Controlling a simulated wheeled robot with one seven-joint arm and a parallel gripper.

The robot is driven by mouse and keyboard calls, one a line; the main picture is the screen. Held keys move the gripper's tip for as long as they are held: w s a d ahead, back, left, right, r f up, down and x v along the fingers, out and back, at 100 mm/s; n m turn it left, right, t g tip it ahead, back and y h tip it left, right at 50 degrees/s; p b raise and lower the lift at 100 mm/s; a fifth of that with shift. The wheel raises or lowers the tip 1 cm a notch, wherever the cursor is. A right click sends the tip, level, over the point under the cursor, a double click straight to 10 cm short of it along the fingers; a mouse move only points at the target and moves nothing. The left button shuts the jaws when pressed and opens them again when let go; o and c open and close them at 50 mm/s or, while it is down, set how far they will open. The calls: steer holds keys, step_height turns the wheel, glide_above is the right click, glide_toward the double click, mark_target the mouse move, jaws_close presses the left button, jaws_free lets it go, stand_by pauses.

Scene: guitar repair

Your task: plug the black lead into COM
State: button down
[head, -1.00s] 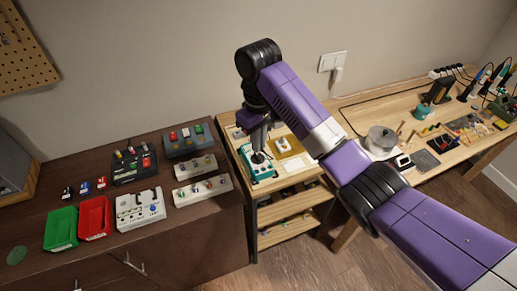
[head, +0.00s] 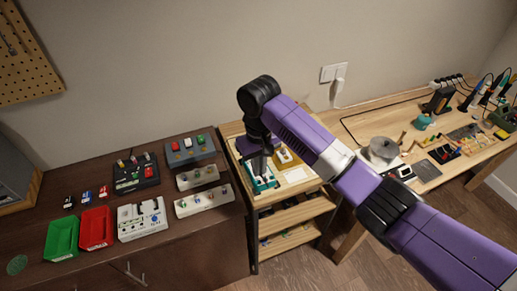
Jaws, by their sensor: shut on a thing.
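A teal multimeter (head: 262,184) lies on the top of the wooden shelf unit, partly covered by my arm's end. My gripper (head: 266,152) points down over the multimeter's upper part, close to it. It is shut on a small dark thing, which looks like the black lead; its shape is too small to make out. The COM socket and the lead's tip are hidden or too small to see, so I cannot tell whether they touch.
A tan block (head: 287,158) and a white sheet (head: 296,175) lie right of the multimeter. On the dark cabinet at left stand a green tray (head: 61,238), a red tray (head: 96,228) and several fixtures. A wooden workbench with a round metal pot (head: 383,148) is at right.

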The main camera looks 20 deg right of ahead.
steer(key=shift+w+d+f+m, duration=0.35)
steer(key=shift+w+f+m, duration=0.15)
steer(key=shift+m, duration=0.1)
steer(key=b, duration=0.5)
glide_above(259, 184)
step_height(259, 184, down, 4)
steer(key=shift+s+f, duration=0.1)
steer(key=shift+s, duration=0.05)
steer(key=shift+p, duration=1.05)
steer(key=shift+f+b, duration=0.4)
steer(key=shift+f, duration=0.65)
stand_by(0.5)
steer(key=c, duration=1.9)
jaws_free()
